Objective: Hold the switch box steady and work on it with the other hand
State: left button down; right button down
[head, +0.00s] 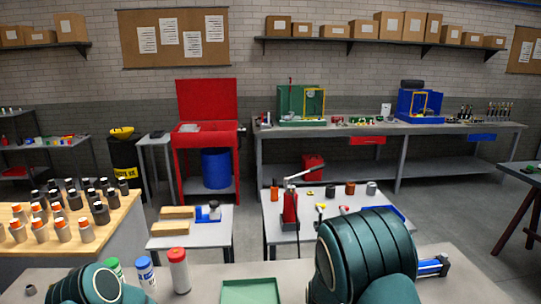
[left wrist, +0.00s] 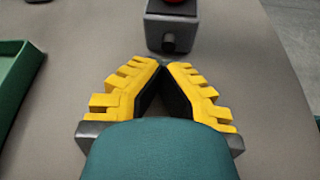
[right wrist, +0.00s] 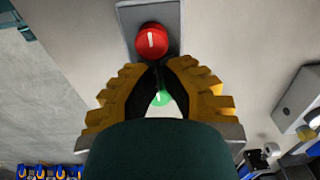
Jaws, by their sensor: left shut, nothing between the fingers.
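The switch box (left wrist: 172,30) is a small grey box at the top of the left wrist view, with a red top part cut by the edge and a dark round stub on its near face. In the right wrist view the grey box (right wrist: 128,22) shows a red button (right wrist: 152,41) and a green button (right wrist: 161,98). My right gripper (right wrist: 160,64) is over it, fingertips close together between the buttons; contact is unclear. The head view shows neither gripper's fingers.
A green tray (head: 250,291) lies on the near table, with a red-capped bottle (head: 179,271) and a blue-capped bottle (head: 146,274) left of it. A blue-and-silver part (head: 432,267) lies at the right. Bare table surrounds the box in the left wrist view.

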jog(key=shift+d, duration=0.2)
jog(key=shift+s, duration=0.65)
dwell(0.8)
jog(key=shift+a, duration=0.1)
jog(key=shift+s+a, duration=0.15)
jog(key=shift+a, duration=0.05)
jog(key=shift+r, duration=3)
